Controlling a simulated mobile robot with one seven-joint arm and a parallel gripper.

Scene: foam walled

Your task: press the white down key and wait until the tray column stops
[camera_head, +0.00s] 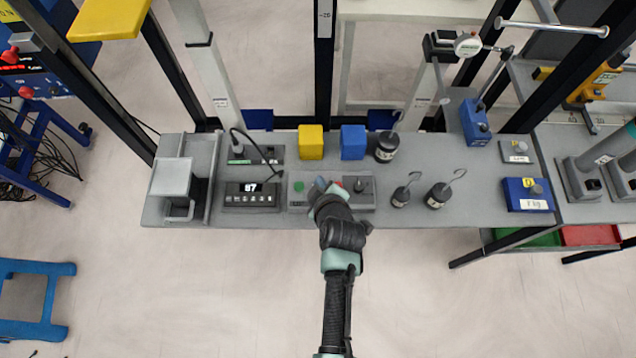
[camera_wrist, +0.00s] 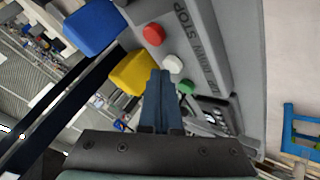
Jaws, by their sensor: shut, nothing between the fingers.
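The grey control box (camera_head: 300,204) lies on the grey bench. In the wrist view its panel carries a red key (camera_wrist: 153,33), the white key (camera_wrist: 173,64) and a green key (camera_wrist: 184,87) in a row, beside printed lettering that includes STOP. My gripper (camera_head: 320,184) is over the box, and hides the white key in the head view. Its shut, empty fingers (camera_wrist: 160,73) end just beside the white key in the wrist view. I cannot tell whether they touch it. I cannot tell which post is the tray column.
A display box (camera_head: 252,196) reading about 87 stands left of the control box. A yellow block (camera_head: 311,142) and a blue block (camera_head: 353,142) are behind. Hooked weights (camera_head: 438,196) stand to the right. Dark posts (camera_head: 324,70) rise behind the bench; a yellow plate (camera_head: 108,18) is at upper left.

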